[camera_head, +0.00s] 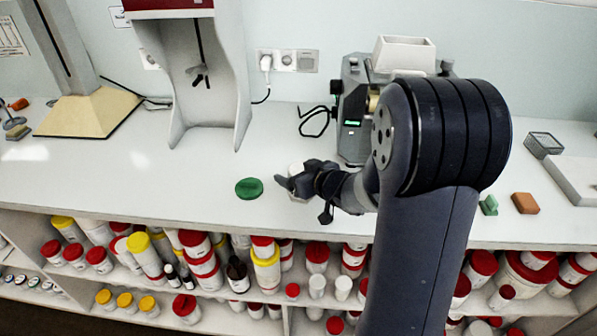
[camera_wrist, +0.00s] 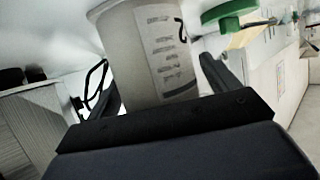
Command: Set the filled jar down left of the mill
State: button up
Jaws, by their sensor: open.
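The mill (camera_head: 355,120) is a grey machine with a white hopper and a small green display, at the back of the white counter. The jar (camera_wrist: 150,50) is pale, with a printed label, and fills the middle of the wrist view. In the head view only a little of the jar (camera_head: 296,169) shows behind my gripper (camera_head: 291,182), left of and in front of the mill. My gripper is open, with one finger on each side of the jar. The jar appears to stand on the counter; its base and contents are hidden.
A green round lid (camera_head: 249,188) lies on the counter just left of my gripper. A grey stand (camera_head: 190,70) is behind it. A green block (camera_head: 489,205) and an orange block (camera_head: 525,203) lie to the right. The counter's left front is clear.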

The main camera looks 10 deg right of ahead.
jog(key=shift+r, duration=0.2)
jog(key=shift+s+d+r, duration=0.15)
jog(key=shift+s+r, duration=0.05)
jog(key=shift+s, duration=0.05)
jog(key=p+v, duration=0.2)
jog(key=v, duration=0.9)
jog(key=shift+s, duration=0.15)
